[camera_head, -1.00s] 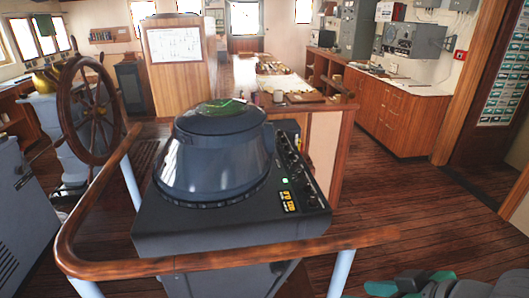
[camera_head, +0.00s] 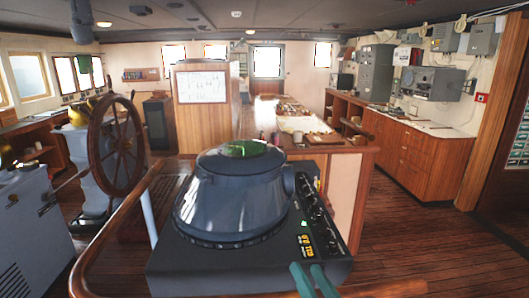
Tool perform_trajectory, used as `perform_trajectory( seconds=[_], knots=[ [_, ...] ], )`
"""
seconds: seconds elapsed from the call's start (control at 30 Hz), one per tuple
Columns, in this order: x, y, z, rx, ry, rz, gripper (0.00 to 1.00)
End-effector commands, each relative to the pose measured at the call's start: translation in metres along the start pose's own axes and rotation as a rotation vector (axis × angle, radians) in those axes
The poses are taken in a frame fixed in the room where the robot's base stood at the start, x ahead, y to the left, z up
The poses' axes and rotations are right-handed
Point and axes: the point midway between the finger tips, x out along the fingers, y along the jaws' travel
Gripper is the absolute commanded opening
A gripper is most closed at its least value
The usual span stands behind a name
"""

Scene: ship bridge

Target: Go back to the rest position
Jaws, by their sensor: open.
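My gripper (camera_head: 307,268) shows at the bottom edge of the head view as two teal fingers with a narrow gap between them. It is open and I see nothing between the fingers. The fingertips appear in front of the lower right part of the black radar console (camera_head: 215,262), near its yellow-lit buttons. I cannot tell whether they touch it. The rest of my arm is out of the frame.
A wooden handrail (camera_head: 110,228) curves around the console. A ship's wheel (camera_head: 117,145) stands at left, beside a grey cabinet (camera_head: 25,225). A chart counter (camera_head: 335,185) is behind the console. Wooden drawers (camera_head: 425,160) line the right wall. Floor (camera_head: 430,245) at right is clear.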

Motion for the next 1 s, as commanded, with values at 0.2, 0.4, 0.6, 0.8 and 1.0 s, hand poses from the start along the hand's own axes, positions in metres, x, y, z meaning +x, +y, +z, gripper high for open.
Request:
perform_trajectory(
  seconds=[0.2,0.4,0.6,0.8,1.0],
  knots=[
    [0.001,0.012,0.045,0.113,0.108,0.085,0.41],
    [-0.013,0.022,0.097,0.174,0.160,0.192,0.41],
    [-0.040,0.027,0.156,0.190,0.166,0.311,0.41],
    [-0.082,0.026,0.214,0.156,0.134,0.426,0.41],
    [-0.134,0.016,0.265,0.069,0.065,0.512,0.41]
  ],
)
